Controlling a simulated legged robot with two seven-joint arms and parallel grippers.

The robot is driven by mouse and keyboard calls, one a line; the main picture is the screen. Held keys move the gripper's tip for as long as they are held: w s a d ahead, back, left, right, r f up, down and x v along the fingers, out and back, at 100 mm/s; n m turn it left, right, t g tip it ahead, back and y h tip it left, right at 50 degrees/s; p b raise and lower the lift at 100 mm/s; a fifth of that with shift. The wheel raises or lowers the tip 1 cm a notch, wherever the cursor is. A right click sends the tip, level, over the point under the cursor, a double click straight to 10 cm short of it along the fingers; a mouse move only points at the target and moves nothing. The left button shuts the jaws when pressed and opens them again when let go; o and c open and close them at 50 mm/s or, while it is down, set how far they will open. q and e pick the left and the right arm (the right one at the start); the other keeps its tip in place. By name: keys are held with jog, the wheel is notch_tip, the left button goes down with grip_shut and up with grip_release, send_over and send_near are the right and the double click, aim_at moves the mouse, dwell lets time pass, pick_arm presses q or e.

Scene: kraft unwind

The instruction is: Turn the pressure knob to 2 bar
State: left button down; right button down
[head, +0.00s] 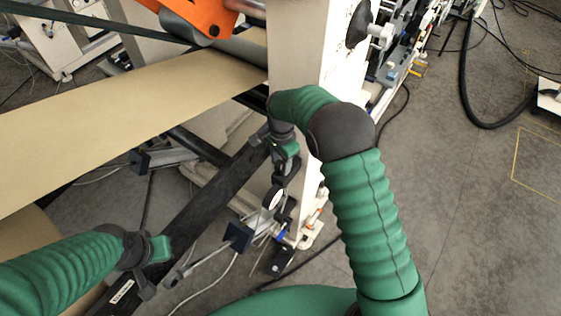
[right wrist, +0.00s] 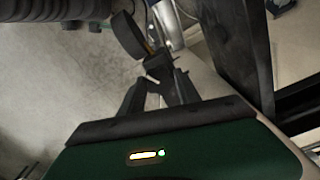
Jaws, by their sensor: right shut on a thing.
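In the head view my right gripper (head: 285,178) points down beside the cream machine column. It is shut on a dark knob, which is mostly hidden there. In the right wrist view the two fingers of my right gripper (right wrist: 162,84) close around the dark pressure knob (right wrist: 167,66). A round pressure gauge (head: 272,197) sits just below the gripper in the head view. In the right wrist view the gauge (right wrist: 127,36) is seen nearly edge-on, so its reading cannot be made out. My left gripper (head: 143,279) is at the long black bar at lower left; its jaws are unclear.
The long black bar (head: 213,196) runs diagonally between my grippers. A brown kraft web (head: 130,107) crosses the upper left. The cream column (head: 296,50) stands beside my right forearm. Cables lie on the grey floor (head: 455,190), which is largely open at the right.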

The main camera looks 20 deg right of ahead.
jog(key=shift+w+r, duration=0.1)
jog(key=shift+w, duration=0.05)
jog(key=c, duration=1.1)
grip_release()
jog(key=shift+c, duration=0.2)
jog(key=shift+o, duration=1.4)
jog(key=shift+d, duration=0.1)
notch_tip(320, 180, up, 16)
jog(key=b, duration=0.2)
jog(key=shift+r, duration=0.25)
